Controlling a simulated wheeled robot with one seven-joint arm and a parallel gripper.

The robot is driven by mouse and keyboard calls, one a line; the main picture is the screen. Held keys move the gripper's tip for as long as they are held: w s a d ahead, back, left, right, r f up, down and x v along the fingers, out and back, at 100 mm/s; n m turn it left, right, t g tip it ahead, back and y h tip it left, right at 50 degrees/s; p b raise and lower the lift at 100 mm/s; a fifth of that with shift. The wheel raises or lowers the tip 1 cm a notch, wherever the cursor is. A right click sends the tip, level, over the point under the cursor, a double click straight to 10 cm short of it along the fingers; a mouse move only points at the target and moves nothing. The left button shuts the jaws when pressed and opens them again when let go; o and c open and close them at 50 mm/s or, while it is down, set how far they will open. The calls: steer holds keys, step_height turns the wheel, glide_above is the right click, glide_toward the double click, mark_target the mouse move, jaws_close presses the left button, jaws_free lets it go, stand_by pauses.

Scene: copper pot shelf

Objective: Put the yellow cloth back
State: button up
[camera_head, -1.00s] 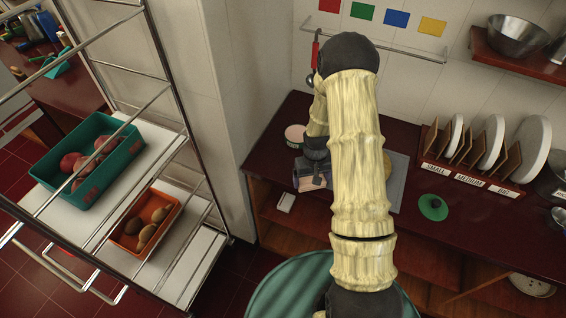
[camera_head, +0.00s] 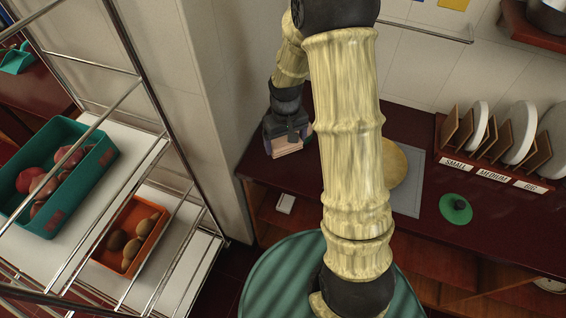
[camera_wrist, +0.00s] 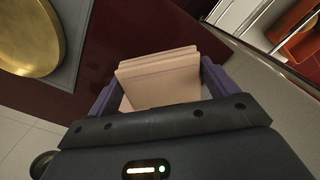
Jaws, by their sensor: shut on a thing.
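My gripper (camera_head: 285,145) is held out over the left part of the dark red counter (camera_head: 420,185). Its purple fingers (camera_wrist: 158,95) are shut on a pale peach-beige layered block (camera_wrist: 165,78), which also shows in the head view (camera_head: 287,147). I cannot tell whether this is a folded cloth, and it does not look clearly yellow. No other cloth is clear. A yellow square (camera_head: 454,4) is on the back wall above a metal rail (camera_head: 425,30); the rail's left part is hidden by my arm.
A brass disc (camera_head: 393,163) lies on a grey mat (camera_head: 408,195), partly behind my arm. Right of it are a green lid (camera_head: 456,208) and a plate rack (camera_head: 468,165). A wire shelf with a teal crate (camera_head: 95,170) and an orange crate (camera_head: 125,258) stands left.

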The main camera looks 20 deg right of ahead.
glide_above(285, 168)
steer(key=shift+w+f+p, duration=0.1)
steer(key=shift+f+p, duration=0.35)
steer(key=shift+f, duration=2.5)
steer(key=shift+f, duration=0.1)
steer(key=shift+f+p, duration=0.4)
steer(key=shift+f, duration=1.6)
steer(key=shift+f, duration=0.2)
steer(key=o, duration=0.7)
steer(key=shift+r, duration=0.1)
